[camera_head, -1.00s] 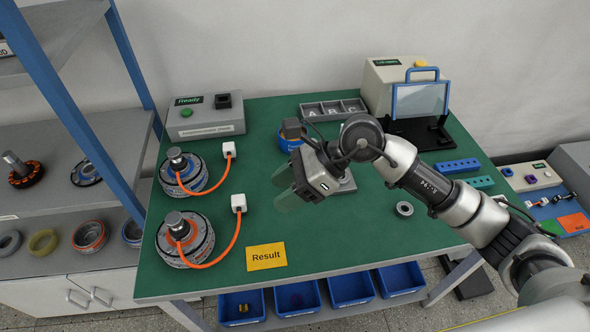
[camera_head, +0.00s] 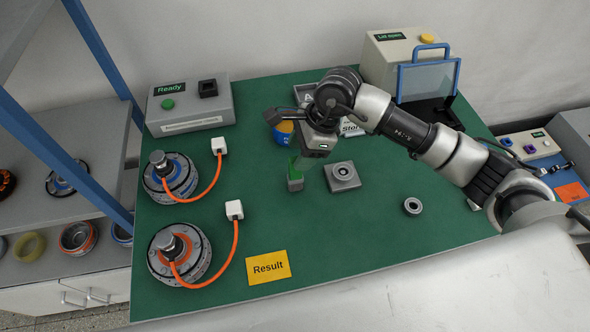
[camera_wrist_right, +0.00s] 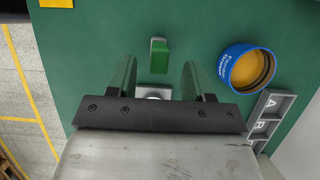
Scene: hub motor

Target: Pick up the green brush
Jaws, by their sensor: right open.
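The green brush (camera_head: 295,180), a small upright green block shape, stands on the green table, left of the grey block with a ring. My left gripper is not in view.
A blue tin (camera_wrist_right: 247,68) with orange contents sits near the brush. The grey block (camera_head: 342,177) is close on the right. Two hub motors (camera_head: 170,177) with orange cables stand left. A yellow Result card (camera_head: 268,267) lies in front. The table's front right is mostly clear.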

